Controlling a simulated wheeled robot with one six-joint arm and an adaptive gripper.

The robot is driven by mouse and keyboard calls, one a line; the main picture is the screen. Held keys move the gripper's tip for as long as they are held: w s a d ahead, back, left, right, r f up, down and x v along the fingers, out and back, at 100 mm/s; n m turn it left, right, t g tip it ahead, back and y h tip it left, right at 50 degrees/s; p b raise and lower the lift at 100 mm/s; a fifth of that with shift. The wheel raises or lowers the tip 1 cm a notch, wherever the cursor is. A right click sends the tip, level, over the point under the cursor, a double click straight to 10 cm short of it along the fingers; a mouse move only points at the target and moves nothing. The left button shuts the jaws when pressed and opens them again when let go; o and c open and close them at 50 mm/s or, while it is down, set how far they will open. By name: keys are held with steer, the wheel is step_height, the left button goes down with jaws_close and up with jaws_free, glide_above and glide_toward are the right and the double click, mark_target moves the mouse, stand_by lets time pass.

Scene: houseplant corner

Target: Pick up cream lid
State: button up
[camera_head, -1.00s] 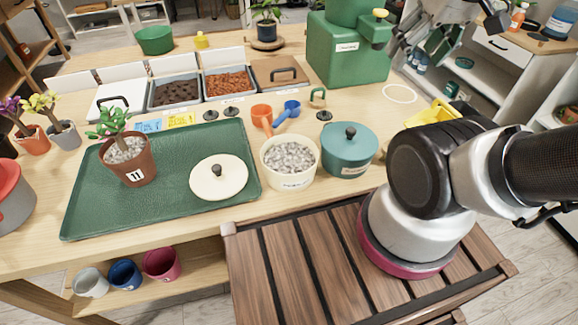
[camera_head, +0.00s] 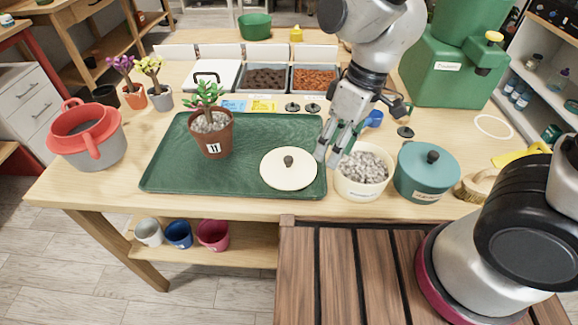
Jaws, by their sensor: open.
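A potted plant (camera_head: 211,141) numbered 11 stands on the tray left of the lid. A teal pot (camera_head: 426,172) with its lid on stands right of the cream pot. Small dark-knobbed lids (camera_head: 292,107) lie behind the tray. The tray's front left is clear.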

mark_target(289, 158)
steer(key=w+a+n, duration=0.1)
steer(key=a, duration=0.1)
steer(key=w+a+f+n+t+y, duration=0.1)
steer(key=a, duration=0.1)
steer(key=w+a+f+n+t+y, duration=0.1)
steer(key=w+a, duration=0.1)
steer(key=shift+n, duration=0.4)
steer(key=shift+w+a+x, duration=0.1)
steer(key=shift+x, duration=1.65)
steer(key=shift+w+a+x, duration=0.1)
steer(key=shift+x, duration=1.6)
steer(key=shift+r, duration=0.1)
jaws_close()
